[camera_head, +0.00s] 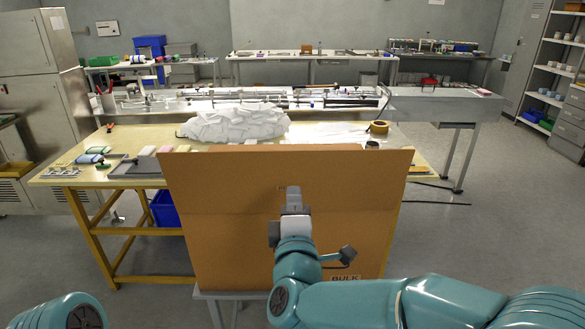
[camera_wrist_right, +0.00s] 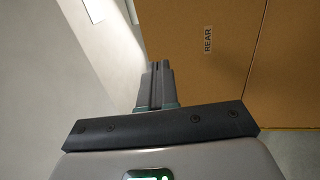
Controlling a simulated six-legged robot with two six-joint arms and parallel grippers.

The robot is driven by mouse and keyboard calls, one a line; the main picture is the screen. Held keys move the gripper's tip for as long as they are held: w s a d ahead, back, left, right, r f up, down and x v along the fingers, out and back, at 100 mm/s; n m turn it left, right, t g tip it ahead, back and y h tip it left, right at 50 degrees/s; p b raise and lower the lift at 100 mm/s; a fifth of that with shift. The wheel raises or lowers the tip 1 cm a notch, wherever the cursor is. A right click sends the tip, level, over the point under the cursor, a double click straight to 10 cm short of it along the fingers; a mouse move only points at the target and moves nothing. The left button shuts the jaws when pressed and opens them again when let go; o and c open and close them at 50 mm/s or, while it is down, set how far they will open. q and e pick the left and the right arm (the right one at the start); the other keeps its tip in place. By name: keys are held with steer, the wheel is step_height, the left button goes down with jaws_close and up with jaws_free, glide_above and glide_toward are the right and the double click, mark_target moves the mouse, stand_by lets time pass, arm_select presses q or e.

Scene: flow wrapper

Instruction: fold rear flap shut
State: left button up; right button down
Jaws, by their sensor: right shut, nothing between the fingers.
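A large brown cardboard box (camera_head: 230,255) stands upright in front of me, with a label reading BULK low on its near wall. Above a horizontal crease, the rear flap (camera_head: 350,180) stands up as a wide panel and hides the box's inside. In the right wrist view the flap (camera_wrist_right: 225,65) shows its REAR label. My right gripper (camera_head: 292,192) is shut and empty in front of the flap; its fingers also show in the wrist view (camera_wrist_right: 158,67), beside the flap's edge. I cannot tell whether they touch it. Of my left arm only a teal link shows at lower left.
A wooden-topped table (camera_head: 105,225) behind the box holds a white heap (camera_head: 235,122), a tape roll (camera_head: 379,127) and small items. A long machine (camera_head: 300,98) runs behind it. Floor at right is mostly clear.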

mark_target(293, 161)
steer(key=w, duration=0.3)
steer(key=w+r+p, duration=0.1)
steer(key=w, duration=0.4)
steer(key=shift+w+r+p, duration=0.2)
steer(key=shift+w+p, duration=0.15)
steer(key=shift+p, duration=0.05)
steer(key=shift+d+r, duration=0.1)
steer(key=shift+r, duration=0.05)
